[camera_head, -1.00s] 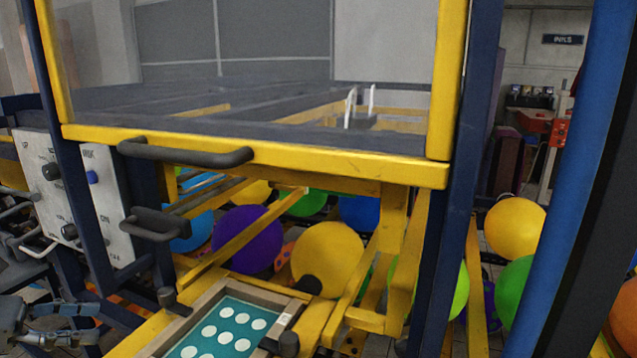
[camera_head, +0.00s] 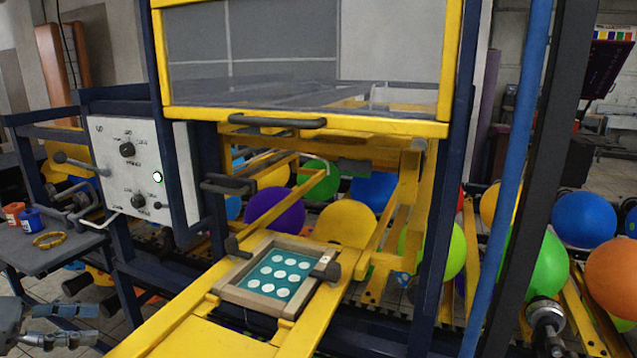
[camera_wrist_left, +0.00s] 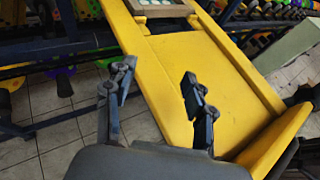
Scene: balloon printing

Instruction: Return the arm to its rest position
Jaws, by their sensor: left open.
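My left gripper (camera_head: 88,324) is at the lower left of the head view, below the side table. It is open with nothing between its fingers. In the left wrist view the two fingers (camera_wrist_left: 160,84) stand apart over the yellow frame (camera_wrist_left: 190,70) of the machine, touching nothing that I can see. The rest of the left arm is mostly outside the head view. My right gripper does not show clearly in any view.
The wooden printing frame (camera_head: 238,297) with white dots on teal sits on the yellow rails. A control panel (camera_head: 118,160) with a lit button stands left. A side table (camera_head: 70,256) holds ink pots (camera_head: 30,218) and a yellow ring (camera_head: 48,240). Balloons (camera_head: 345,222) lie behind.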

